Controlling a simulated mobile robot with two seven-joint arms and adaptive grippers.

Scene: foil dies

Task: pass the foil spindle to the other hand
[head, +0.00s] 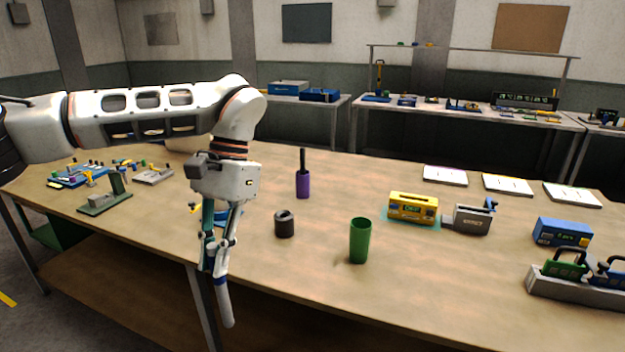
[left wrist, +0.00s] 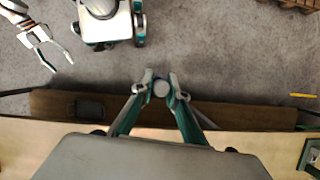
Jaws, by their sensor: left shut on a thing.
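The foil spindle (head: 223,300) is a pale grey-white rod with a dark blue band. It hangs tilted below my left gripper (head: 217,262), past the front edge of the table. My left gripper is shut on its upper part. In the left wrist view the round end of the spindle (left wrist: 161,89) shows between the two fingertips of my left gripper (left wrist: 160,88). My right gripper (left wrist: 62,66) shows at the upper left of the left wrist view, with its fingers apart and nothing between them. It is well away from the spindle. The head view does not show it.
The wooden table (head: 320,285) lies behind the spindle. On it stand a green cup (head: 360,241), a black cylinder (head: 284,224), a purple holder (head: 303,185), a yellow box (head: 413,208) and a grey device (head: 471,220). The space before the table edge looks free.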

